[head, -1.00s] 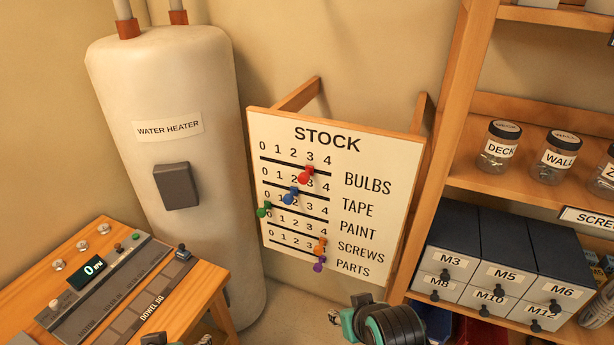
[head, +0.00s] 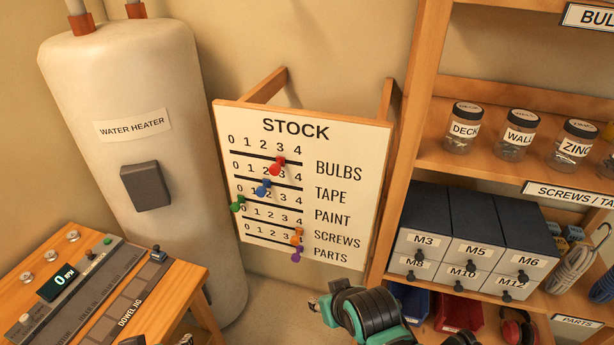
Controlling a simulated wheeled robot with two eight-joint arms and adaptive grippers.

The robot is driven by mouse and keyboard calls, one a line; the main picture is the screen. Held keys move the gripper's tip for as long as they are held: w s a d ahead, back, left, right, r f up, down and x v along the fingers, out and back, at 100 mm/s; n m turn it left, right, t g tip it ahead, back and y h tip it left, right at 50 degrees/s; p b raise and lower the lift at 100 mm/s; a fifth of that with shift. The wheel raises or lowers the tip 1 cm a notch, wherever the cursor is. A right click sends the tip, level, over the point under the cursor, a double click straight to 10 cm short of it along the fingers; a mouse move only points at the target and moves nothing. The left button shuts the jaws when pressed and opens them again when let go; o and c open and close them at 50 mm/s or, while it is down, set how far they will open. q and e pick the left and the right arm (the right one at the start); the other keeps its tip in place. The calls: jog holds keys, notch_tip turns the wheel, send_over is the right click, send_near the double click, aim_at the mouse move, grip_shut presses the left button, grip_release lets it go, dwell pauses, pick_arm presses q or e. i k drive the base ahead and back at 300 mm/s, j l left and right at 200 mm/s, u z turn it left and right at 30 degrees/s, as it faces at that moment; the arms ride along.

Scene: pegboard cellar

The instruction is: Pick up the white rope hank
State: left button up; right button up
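A pale white rope hank (head: 571,267) shows at the right of the head view, on the shelf just right of the drawer boxes. My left gripper is not in view.
A wooden shelf unit holds labelled jars (head: 514,135), dark drawer boxes (head: 468,232), a red bin (head: 457,313) and red earmuffs (head: 517,328). Left are a STOCK board (head: 345,140), a water heater (head: 130,75) and a workbench (head: 190,290). Bare floor shows between.

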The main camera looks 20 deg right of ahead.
aim_at(581, 258)
jog(key=z, duration=2.35)
jog(key=i+z, duration=0.2)
jog(key=i+l+z, duration=0.1)
jog(key=i, duration=0.35)
jog(key=i+l, duration=0.1)
jog(key=i, duration=0.35)
jog(key=z, duration=0.05)
